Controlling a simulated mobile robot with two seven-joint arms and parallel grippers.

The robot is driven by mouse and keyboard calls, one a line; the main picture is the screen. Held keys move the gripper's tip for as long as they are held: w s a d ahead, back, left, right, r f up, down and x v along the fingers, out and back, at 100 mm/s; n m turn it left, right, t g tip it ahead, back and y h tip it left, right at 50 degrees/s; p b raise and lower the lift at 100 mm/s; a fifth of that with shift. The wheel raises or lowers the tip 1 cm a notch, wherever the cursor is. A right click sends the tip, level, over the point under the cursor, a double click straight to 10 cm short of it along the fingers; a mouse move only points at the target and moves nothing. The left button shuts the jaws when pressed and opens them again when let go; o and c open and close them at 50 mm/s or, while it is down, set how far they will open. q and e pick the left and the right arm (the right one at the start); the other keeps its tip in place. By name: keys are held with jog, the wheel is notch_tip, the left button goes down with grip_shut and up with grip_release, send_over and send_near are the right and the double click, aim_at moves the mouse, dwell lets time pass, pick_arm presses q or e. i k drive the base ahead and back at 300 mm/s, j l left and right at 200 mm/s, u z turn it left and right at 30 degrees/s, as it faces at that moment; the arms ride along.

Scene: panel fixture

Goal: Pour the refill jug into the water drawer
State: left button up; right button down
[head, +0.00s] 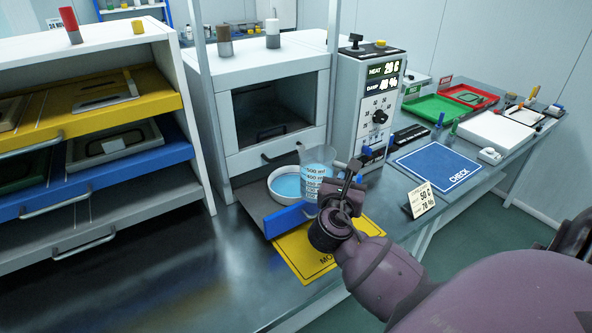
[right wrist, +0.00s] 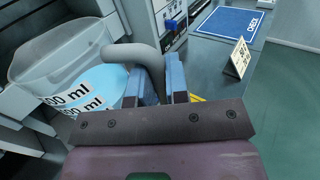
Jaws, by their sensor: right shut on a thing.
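The clear refill jug (head: 318,178), with millilitre marks and blue water inside, stands in the picture close to upright, at the right edge of the pulled-out water drawer (head: 247,205). The drawer has a blue front (head: 287,219) and bears a round white dish (head: 284,184) with blue water. The jug hides part of the dish's right side. I cannot tell whether the jug touches the drawer. My right gripper (head: 347,197) is shut on the jug's grey handle; the right wrist view shows the handle (right wrist: 135,55) between the blue finger pads. My left gripper is not in view.
The white chamber cabinet (head: 262,62) rises behind the drawer. A yellow mat (head: 300,252) lies in front. A control box (head: 372,90), a blue CHECK mat (head: 437,165) and a small sign (head: 420,200) stand to the right. A rack with trays (head: 95,145) is left.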

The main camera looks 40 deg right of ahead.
aim_at(275, 202)
jog(key=l+u, duration=0.3)
jog(key=l, duration=1.2)
jog(key=k, duration=0.05)
